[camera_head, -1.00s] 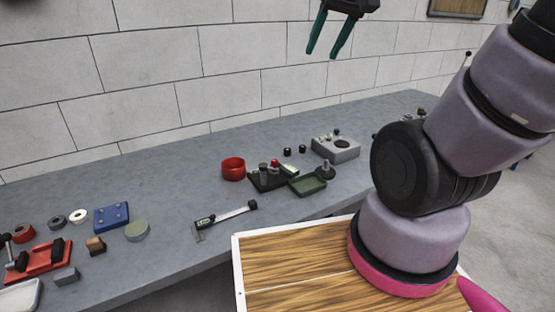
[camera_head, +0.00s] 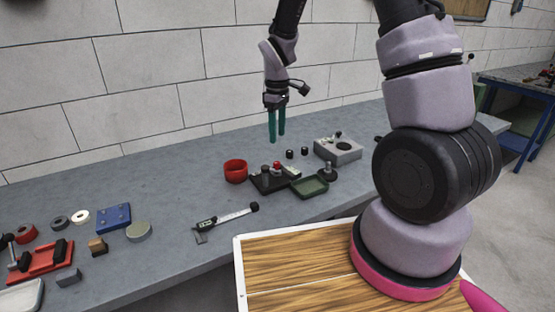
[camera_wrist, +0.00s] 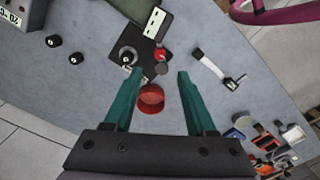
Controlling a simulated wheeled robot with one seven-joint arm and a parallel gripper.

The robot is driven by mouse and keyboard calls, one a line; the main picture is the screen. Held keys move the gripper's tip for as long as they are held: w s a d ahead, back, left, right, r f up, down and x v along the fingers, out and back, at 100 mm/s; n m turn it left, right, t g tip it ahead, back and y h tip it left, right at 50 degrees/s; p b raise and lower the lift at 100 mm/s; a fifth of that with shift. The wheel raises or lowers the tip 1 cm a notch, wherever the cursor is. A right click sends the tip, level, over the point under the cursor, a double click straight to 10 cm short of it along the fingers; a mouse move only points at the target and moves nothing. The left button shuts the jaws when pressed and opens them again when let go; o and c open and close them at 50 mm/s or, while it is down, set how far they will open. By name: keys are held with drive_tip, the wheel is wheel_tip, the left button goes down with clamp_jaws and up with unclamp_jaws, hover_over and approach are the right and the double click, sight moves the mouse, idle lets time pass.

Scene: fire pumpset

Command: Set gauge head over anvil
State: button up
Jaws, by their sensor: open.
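My gripper (camera_head: 277,138) is open and empty, pointing down above the bench, over the black base plate (camera_head: 258,187). The plate carries a grey round post (camera_head: 266,171), a red-topped part (camera_head: 277,165) and a small grey part beside it. I cannot tell which of these is the gauge head or the anvil. In the wrist view the black plate (camera_wrist: 150,65) lies beyond and between my fingertips (camera_wrist: 157,76). A round metal part (camera_wrist: 128,56) with a dark centre is near the left fingertip, and a red cap (camera_wrist: 160,54) is right of it.
A red cup (camera_head: 235,172) stands left of the plate. A green tray (camera_head: 310,187) and a grey box (camera_head: 338,149) lie to the right; two black knobs (camera_head: 297,153) are behind. A caliper-like tool (camera_head: 226,217) lies in front. Blue and red fixtures crowd the left.

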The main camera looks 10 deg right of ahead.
sight(278, 162)
wheel_tip(278, 162, down, 10)
drive_tip(key=shift+f, duration=0.1)
idle(0.4)
clamp_jaws()
idle(1.2)
